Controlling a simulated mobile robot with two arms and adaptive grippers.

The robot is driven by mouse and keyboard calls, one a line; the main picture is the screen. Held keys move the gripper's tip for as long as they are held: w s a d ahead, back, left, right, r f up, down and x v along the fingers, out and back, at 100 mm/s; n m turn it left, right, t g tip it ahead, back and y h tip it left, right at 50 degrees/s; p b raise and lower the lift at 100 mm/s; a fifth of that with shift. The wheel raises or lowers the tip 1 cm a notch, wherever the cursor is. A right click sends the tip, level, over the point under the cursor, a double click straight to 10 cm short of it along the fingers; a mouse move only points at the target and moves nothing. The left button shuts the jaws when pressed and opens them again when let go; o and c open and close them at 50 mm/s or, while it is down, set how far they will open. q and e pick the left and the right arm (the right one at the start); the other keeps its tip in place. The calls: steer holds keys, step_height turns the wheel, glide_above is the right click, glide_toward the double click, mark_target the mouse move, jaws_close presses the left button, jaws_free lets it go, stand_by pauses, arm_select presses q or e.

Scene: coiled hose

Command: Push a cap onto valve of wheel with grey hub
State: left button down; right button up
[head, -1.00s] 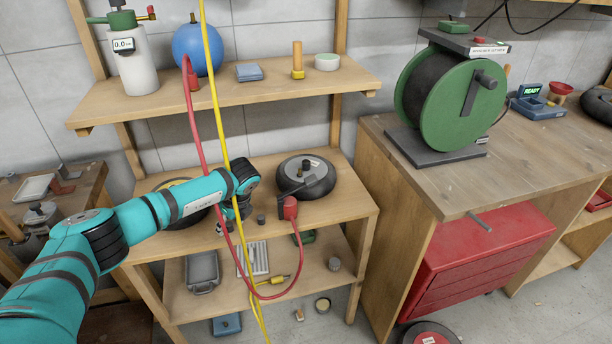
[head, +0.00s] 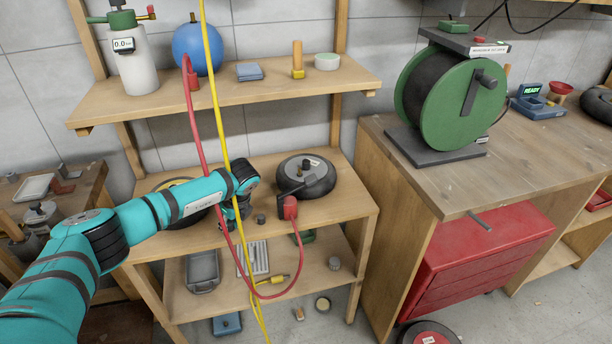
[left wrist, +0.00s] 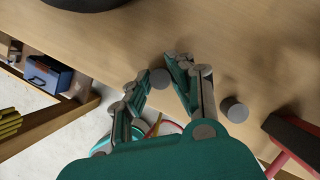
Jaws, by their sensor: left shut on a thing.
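The wheel with the grey hub (head: 317,165) is a black tyre lying flat on the middle shelf, to the right of my left gripper. A dark valve stands up near its hub. My left gripper (head: 232,222) is low over the front of that shelf. In the left wrist view, its fingers (left wrist: 163,80) are shut on a small grey cap (left wrist: 160,77). A second grey cap (left wrist: 235,110) stands on the shelf just right of the fingers; it also shows in the head view (head: 261,218). My right gripper is in neither view.
A red hose fitting (head: 290,207) stands in front of the wheel, its red hose looping down past the shelf edge. A yellow hose (head: 216,90) hangs beside my left arm. Another wheel (head: 190,218) is partly hidden behind the arm.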

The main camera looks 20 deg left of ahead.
mark_target(230, 224)
arm_select(q)
steer(key=shift+r+p, duration=1.8)
steer(key=shift+r, duration=0.75)
